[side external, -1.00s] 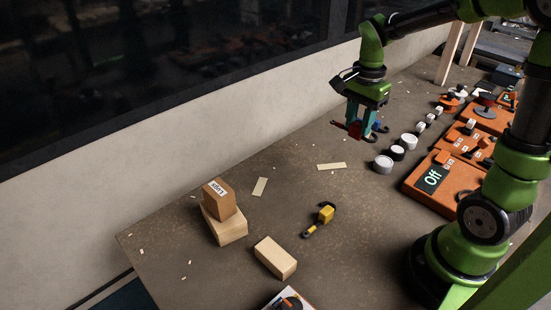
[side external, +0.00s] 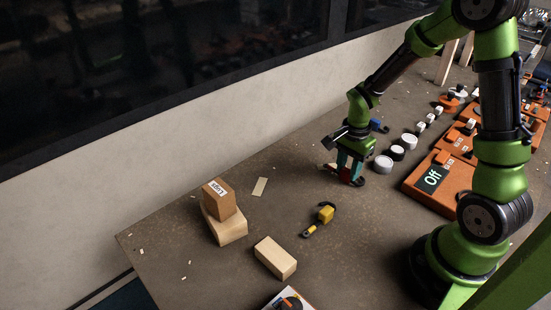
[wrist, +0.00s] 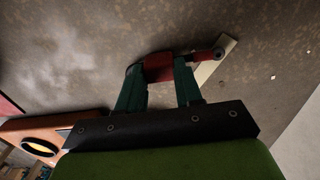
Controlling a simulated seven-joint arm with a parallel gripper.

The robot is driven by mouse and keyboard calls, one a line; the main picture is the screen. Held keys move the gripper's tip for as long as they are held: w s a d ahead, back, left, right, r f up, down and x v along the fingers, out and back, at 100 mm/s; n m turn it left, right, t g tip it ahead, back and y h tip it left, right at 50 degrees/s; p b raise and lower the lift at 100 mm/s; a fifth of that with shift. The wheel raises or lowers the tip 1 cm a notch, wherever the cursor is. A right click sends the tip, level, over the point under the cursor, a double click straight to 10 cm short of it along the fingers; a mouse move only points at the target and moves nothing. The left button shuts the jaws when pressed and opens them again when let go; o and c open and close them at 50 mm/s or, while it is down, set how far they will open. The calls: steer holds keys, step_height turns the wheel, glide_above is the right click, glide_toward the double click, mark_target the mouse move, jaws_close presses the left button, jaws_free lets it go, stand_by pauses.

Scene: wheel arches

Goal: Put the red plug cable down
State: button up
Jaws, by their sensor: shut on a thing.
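The red plug cable (wrist: 160,68) is held between the two teal fingers of my gripper (wrist: 163,88) in the wrist view. A dark part of the cable shows at the right of the fingers. I cannot tell whether the plug touches the bench. A pale strip (wrist: 212,62) lies on the bench just beside the plug.
A yellow plug cable (side external: 326,214) lies to the front left, and a blue one (side external: 378,126) behind my gripper. White round knobs (side external: 383,164) and an orange box marked Off (side external: 446,181) stand to the right. Wooden blocks (side external: 275,258) are at the left.

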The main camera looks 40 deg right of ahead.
mark_target(348, 170)
steer(key=shift+f, duration=0.2)
steer(key=o, duration=1)
step_height(348, 170, up, 11)
steer(key=s+a+r+n+t+y, duration=0.2)
steer(key=s+a+r+n+t, duration=0.5)
steer(key=a+r+n, duration=0.4)
steer(key=s+a+n, duration=0.1)
steer(key=n, duration=0.2)
steer(key=shift+s+r, duration=0.25)
steer(key=shift+r, duration=0.1)
